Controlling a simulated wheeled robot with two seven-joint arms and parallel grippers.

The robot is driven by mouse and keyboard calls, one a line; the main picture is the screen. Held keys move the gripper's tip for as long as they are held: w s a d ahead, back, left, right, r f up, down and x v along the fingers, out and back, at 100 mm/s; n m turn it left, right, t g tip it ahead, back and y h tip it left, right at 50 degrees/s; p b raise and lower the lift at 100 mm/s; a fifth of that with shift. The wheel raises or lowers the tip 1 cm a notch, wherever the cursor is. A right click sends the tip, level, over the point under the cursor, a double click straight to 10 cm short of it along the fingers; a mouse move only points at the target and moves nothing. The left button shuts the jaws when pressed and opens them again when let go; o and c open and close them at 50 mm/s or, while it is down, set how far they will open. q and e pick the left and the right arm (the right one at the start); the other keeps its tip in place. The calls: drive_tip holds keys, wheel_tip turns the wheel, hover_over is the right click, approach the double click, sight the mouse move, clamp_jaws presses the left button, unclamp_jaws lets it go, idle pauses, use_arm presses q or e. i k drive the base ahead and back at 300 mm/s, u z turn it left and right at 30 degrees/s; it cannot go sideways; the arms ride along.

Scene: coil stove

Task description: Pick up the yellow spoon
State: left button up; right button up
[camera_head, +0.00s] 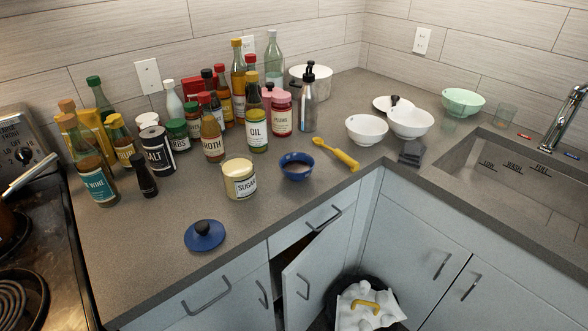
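The yellow spoon (338,153) lies on the grey countertop (130,270), near the counter's front edge by the inner corner. It lies at a slant, its thin end up and left and its thicker end down and right. A small blue bowl (297,167) stands just left of it. Nothing covers the spoon and nothing holds it. Neither of my grippers shows in the head view.
A sugar jar (240,178), an oil bottle (256,125) and several other bottles crowd behind and left. White bowls (366,130) stand right of the spoon. A cupboard door (312,280) below stands ajar beside a bin (368,308). The sink (510,180) is at right.

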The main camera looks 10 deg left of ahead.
sight(354, 164)
drive_tip(key=z, duration=1.4)
drive_tip(key=i, duration=0.85)
drive_tip(key=u, duration=2.35)
